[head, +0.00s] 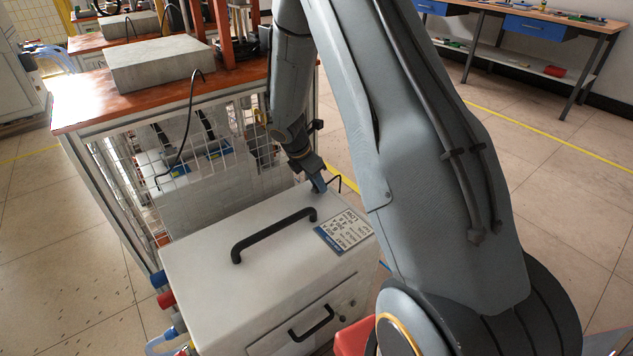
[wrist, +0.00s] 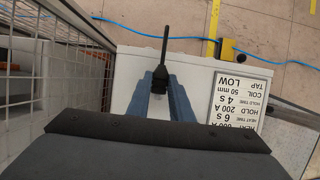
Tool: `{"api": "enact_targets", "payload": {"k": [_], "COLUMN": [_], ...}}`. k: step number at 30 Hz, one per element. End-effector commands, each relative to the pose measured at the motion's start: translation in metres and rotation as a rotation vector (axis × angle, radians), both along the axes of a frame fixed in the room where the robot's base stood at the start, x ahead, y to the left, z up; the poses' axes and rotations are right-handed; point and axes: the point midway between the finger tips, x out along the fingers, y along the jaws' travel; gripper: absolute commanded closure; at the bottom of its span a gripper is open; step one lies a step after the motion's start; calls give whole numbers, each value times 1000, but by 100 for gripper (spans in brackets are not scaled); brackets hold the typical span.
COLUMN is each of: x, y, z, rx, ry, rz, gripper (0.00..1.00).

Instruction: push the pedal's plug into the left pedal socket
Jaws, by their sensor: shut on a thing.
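The heater is a pale box (head: 230,245) with a black handle on top and a blue-and-white settings label. My gripper (head: 319,184) is at the box's far edge, right of the mesh cage. In the wrist view, its two blue fingers (wrist: 160,98) are shut on a black plug (wrist: 160,77). A thin black stem or cable runs up from the plug, past the box's edge and over the floor. The plug is very small and mostly hidden by the gripper in the head view. I cannot make out the left pedal socket in either view.
A wire-mesh cage (wrist: 84,65) stands close on the gripper's left in the wrist view. A yellow block (wrist: 228,50), possibly the pedal, lies on the floor beyond the box, by a blue cable (wrist: 270,59). An orange-topped bench (head: 85,105) stands behind the box.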

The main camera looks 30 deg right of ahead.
Motion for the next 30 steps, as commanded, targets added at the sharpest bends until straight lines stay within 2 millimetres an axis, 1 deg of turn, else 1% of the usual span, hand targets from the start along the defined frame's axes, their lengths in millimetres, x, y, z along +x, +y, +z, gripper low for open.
{"api": "enact_targets", "payload": {"k": [1,4,14,15,17,18,19,26,30], "x": [1,0,0,0,0,0,0,0,0], "y": [0,0,0,0,0,0,0,0,2], "z": [-6,-11,-12,-12,-12,-12,-12,-12,-6], "rx": [0,0,0,0,0,0,0,0,0], "ry": [0,1,0,0,0,0,0,0,-1], "rz": [0,0,0,0,0,0,0,0,-1], "gripper": [100,100,100,79,69,62,59,59,59]}}
